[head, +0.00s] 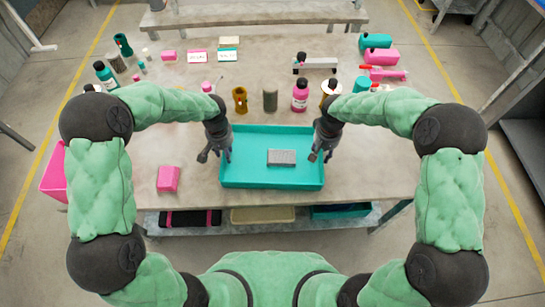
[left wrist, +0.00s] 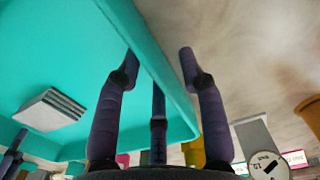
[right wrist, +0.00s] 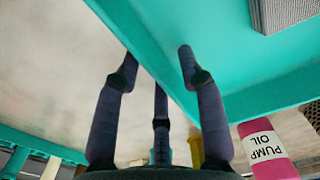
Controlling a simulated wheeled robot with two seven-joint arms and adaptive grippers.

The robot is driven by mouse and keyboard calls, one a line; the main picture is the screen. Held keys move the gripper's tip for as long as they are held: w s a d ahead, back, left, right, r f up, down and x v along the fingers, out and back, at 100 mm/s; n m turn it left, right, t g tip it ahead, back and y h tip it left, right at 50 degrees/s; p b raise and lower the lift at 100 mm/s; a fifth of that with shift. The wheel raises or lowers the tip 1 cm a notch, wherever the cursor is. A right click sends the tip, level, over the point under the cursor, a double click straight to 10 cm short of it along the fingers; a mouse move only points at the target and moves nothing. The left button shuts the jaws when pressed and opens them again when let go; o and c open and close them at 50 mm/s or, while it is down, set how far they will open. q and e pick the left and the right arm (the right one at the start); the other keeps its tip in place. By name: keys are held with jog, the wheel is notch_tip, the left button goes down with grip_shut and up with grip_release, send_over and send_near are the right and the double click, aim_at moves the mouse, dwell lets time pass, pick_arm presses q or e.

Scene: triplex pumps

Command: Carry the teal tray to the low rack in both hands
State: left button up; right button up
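The teal tray (head: 272,184) lies flat near the front edge of the workbench, with a grey ribbed block (head: 281,157) inside it. My left gripper (head: 216,157) is at the tray's left wall. In the left wrist view its fingers (left wrist: 160,62) are spread, one over the inside and one outside the wall (left wrist: 165,75). My right gripper (head: 321,157) is at the right wall, its fingers (right wrist: 160,62) likewise spread on both sides of the wall. Finger contact cannot be told. Which piece of furniture is the low rack is unclear.
A pink bottle (head: 300,96), a grey cylinder (head: 270,99) and a brass part (head: 240,99) stand just behind the tray. A pink block (head: 168,178) lies to its left. A low bench (head: 260,15) stands at the back; shelving (head: 527,150) stands at right.

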pick_arm(q)
grip_shut()
pick_arm(e)
grip_shut()
pick_arm(q)
jog(key=shift+r, duration=0.15)
pick_arm(e)
jog(key=shift+r, duration=0.15)
